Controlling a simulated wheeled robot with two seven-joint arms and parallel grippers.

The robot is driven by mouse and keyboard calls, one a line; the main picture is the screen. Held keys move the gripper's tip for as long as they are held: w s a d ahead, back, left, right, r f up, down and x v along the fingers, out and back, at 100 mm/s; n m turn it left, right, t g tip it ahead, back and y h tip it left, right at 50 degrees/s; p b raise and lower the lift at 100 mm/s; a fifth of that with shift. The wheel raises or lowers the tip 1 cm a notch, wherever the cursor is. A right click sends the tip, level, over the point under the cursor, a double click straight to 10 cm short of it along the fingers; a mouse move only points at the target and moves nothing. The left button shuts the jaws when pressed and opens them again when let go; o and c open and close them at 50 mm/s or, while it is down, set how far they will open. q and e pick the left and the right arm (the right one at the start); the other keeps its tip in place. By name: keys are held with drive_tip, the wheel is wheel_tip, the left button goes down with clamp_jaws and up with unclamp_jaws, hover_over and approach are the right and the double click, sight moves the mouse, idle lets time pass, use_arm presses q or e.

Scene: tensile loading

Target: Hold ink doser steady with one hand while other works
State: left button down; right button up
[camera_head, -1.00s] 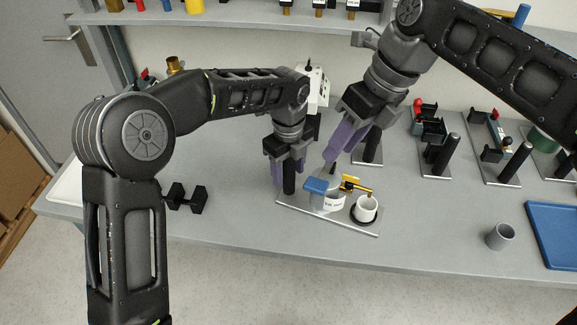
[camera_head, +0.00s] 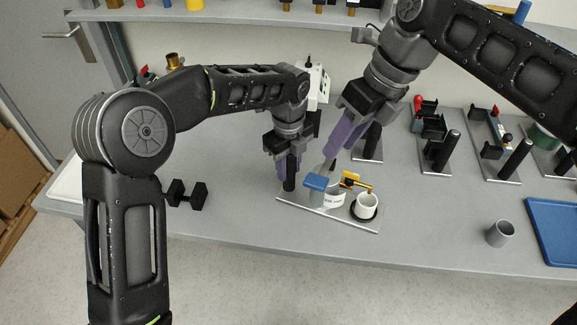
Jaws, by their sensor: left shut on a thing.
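The ink doser (camera_head: 333,198) stands on a metal base plate (camera_head: 318,214) near the middle of the bench. It has a blue handle (camera_head: 316,182), a white label, a yellow spout (camera_head: 355,182) and an upright black post (camera_head: 290,182). A white cup (camera_head: 367,203) sits in a black ring at the plate's right end. My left gripper (camera_head: 288,176) is shut around the black post from above. My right gripper (camera_head: 330,155) points down with its purple fingers just above and behind the doser; its jaw gap is not clear.
A grey cup (camera_head: 499,233) and a blue tray (camera_head: 553,236) stand at the right. Similar fixtures with black posts (camera_head: 440,155) line the back right. A black dumbbell (camera_head: 186,194) lies left of the doser. The front bench strip is clear.

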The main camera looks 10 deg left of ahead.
idle(0.7)
drive_tip(key=shift+s+a, duration=0.1)
drive_tip(key=shift+a, duration=0.05)
drive_tip(key=shift+c, duration=1.4)
drive_tip(key=shift+s+a+r, duration=0.15)
drive_tip(key=shift+a, duration=0.2)
drive_tip(key=shift+c, duration=0.6)
drive_tip(key=shift+n, duration=0.8)
drive_tip(key=s+a, duration=0.2)
drive_tip(key=a, duration=0.1)
drive_tip(key=shift+s+a+r, duration=0.15)
drive_tip(key=c, duration=0.3)
drive_tip(key=n, duration=0.2)
drive_tip(key=s+a+n+h, duration=0.1)
drive_tip(key=s+a+n, duration=0.1)
drive_tip(key=n, duration=0.1)
drive_tip(key=shift+f+n+t+h, duration=0.3)
drive_tip(key=shift+f+t+h, duration=0.1)
clamp_jaws()
drive_tip(key=n+h, duration=0.1)
drive_tip(key=n, duration=0.4)
drive_tip(key=w+d+n+t, duration=0.1)
drive_tip(key=n, duration=0.5)
drive_tip(key=f+n+t+h, duration=0.1)
drive_tip(key=n, duration=0.4)
drive_tip(key=shift+w+d+n+h, duration=0.3)
drive_tip(key=shift+d, duration=0.05)
